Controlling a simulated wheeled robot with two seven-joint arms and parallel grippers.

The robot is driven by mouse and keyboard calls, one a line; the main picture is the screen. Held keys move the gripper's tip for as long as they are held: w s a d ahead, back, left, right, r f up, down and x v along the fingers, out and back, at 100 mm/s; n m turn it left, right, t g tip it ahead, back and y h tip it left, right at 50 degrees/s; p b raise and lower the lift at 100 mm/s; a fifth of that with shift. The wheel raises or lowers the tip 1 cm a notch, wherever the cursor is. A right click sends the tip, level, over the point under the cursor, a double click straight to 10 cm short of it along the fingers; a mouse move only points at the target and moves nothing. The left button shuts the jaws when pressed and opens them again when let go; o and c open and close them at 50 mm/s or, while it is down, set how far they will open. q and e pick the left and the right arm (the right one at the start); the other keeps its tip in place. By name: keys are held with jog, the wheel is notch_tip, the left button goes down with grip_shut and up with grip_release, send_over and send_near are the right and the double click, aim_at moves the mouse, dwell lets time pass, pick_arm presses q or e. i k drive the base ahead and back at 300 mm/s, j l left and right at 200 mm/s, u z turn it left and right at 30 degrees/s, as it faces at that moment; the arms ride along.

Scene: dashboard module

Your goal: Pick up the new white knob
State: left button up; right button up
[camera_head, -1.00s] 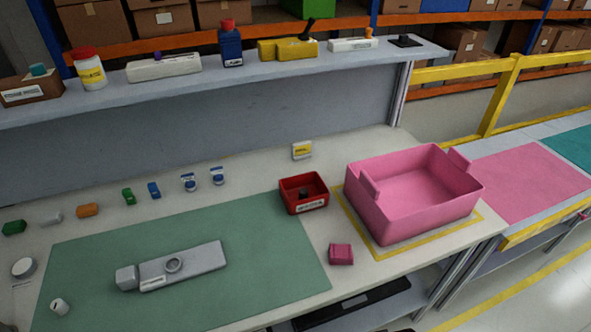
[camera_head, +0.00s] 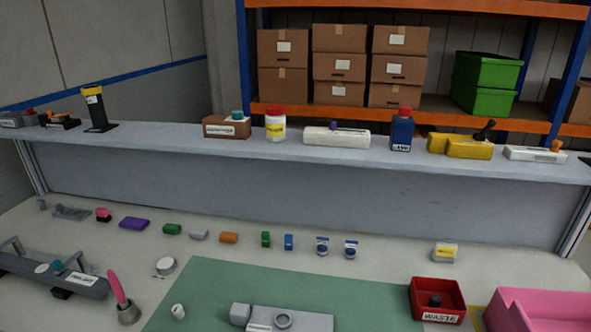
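A small white knob (camera_head: 178,311) stands on the left edge of the green mat (camera_head: 216,271). The grey dashboard module (camera_head: 290,320) lies on the mat to its right, with a round ring on top and its lower part cut off by the frame. A round white piece (camera_head: 165,266) lies on the table just behind and left of the knob. Neither of my grippers is in view.
A red waste bin (camera_head: 437,311) holding a dark piece and a pink tote (camera_head: 540,310) stand at right. A pink-handled tool (camera_head: 118,290) stands in a grey holder left of the knob. Several small coloured blocks line the table's back below the shelf (camera_head: 330,158).

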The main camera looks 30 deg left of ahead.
aim_at(177, 312)
jog(key=u, duration=1.85)
jog(key=z, duration=0.4)
